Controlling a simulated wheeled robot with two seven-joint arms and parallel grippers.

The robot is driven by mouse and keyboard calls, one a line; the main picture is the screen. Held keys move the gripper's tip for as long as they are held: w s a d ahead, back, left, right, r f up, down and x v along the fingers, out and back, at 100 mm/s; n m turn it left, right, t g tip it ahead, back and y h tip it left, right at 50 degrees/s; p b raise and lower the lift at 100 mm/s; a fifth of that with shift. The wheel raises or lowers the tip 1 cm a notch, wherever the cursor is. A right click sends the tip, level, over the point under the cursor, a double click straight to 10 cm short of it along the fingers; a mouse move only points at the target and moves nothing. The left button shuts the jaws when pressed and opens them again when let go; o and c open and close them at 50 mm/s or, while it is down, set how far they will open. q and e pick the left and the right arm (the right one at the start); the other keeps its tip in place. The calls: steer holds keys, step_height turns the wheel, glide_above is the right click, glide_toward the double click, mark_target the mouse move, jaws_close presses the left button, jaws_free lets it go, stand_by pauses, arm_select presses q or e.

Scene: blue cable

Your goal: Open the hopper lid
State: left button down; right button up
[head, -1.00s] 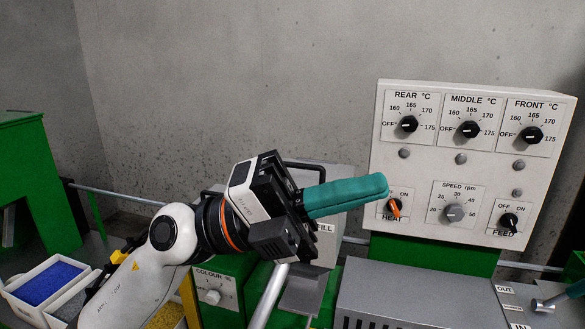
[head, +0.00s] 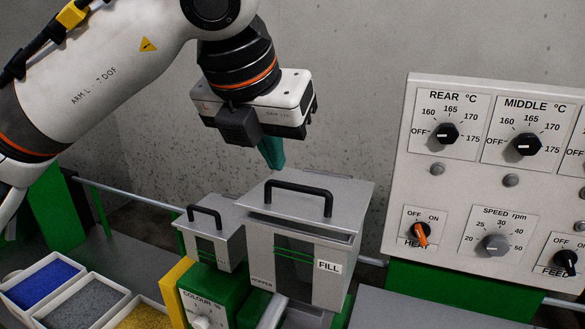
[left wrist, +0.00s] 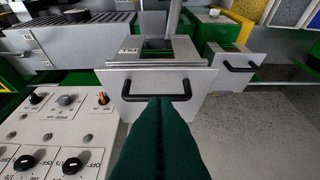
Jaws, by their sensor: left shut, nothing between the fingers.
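The hopper (head: 315,262) is a grey metal box marked HOPPER and FILL, with a green-edged window in its front. Its flat grey lid (head: 345,195) lies shut on top and carries a black bar handle (head: 298,188). My left gripper (head: 273,165) has long teal fingers, pressed together and empty. They point down above the back left part of the lid, near the handle. In the left wrist view, the fingers (left wrist: 158,105) reach toward the same handle (left wrist: 130,90). I cannot tell whether they touch it. My right gripper is not in view.
A smaller grey box with a black handle (head: 205,215) stands just left of the hopper, above a COLOUR dial (head: 201,322). The control panel (head: 405,185) with knobs stands on the right. Trays of blue (head: 42,282), grey and yellow pellets lie at lower left.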

arm_select(q)
steer(key=p, duration=0.3)
glide_above(295, 208)
steer(key=s+a, duration=0.1)
steer(key=s, duration=0.2)
step_height(295, 208, down, 7)
steer(key=shift+w+f, duration=0.1)
steer(key=shift+w, duration=0.05)
steer(key=shift+f, duration=0.45)
steer(key=shift+w+f, duration=0.1)
steer(key=shift+w, duration=0.05)
